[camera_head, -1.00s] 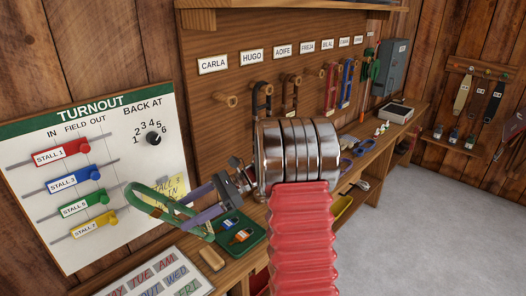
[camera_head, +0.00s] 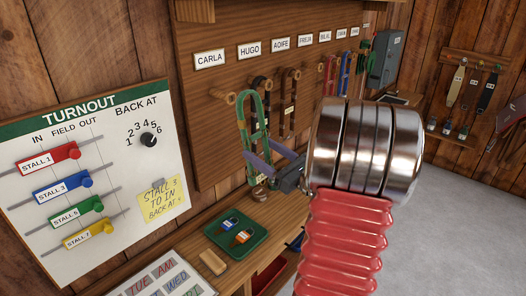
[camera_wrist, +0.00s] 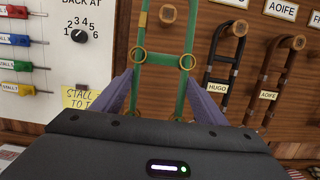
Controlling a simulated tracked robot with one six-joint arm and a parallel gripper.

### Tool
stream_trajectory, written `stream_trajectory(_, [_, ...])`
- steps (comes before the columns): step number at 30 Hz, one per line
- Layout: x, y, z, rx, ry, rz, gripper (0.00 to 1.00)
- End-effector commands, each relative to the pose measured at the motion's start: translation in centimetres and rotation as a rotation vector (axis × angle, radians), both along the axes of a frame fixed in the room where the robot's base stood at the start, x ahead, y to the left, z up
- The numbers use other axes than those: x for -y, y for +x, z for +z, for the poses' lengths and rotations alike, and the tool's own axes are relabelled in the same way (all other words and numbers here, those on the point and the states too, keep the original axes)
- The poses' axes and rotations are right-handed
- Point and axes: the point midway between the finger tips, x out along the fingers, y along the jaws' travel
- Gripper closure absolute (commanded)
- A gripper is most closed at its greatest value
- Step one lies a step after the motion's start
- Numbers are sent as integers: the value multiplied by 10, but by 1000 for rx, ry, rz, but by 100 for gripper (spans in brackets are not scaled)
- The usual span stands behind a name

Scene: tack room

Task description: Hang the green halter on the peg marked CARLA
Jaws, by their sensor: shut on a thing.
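The green halter (camera_head: 242,118) hangs upright in my gripper (camera_head: 262,163), whose purple fingers are shut on its lower part. In the wrist view the halter (camera_wrist: 165,58) stands between the two fingertips (camera_wrist: 165,98), with brass rings at its crossbar. The CARLA label (camera_head: 210,59) is at the left end of the wall board. The wooden peg below it (camera_head: 229,98) is bare and shows just left of the halter's top. In the wrist view this peg (camera_wrist: 167,14) shows between the halter's side straps. I cannot tell whether the peg is inside the loop.
The HUGO peg to the right holds a dark halter (camera_wrist: 223,58), close to the green one. AIOFE's peg also holds a brown halter (camera_head: 289,105). Below, a green tray (camera_head: 236,236) sits on the bench. The turnout board (camera_head: 90,180) is at left.

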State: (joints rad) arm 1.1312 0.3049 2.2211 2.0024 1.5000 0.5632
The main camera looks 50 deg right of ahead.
Motion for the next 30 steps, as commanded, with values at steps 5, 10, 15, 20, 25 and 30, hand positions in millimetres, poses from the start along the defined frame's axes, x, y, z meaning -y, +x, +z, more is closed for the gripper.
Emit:
stream_trajectory(5, [3, -3, 1, 2, -1, -8, 66])
stream_trajectory(10, [5, -4, 1, 1, -1, -10, 66])
stream_trajectory(15, [5, -1, 0, 1, -1, -10, 66])
stream_trajectory(20, [5, 4, 0, 2, -2, -11, 66])
stream_trajectory(25, [5, 11, 0, 2, -2, -11, 66])
stream_trajectory(30, [4, 18, -1, 1, -2, -11, 66])
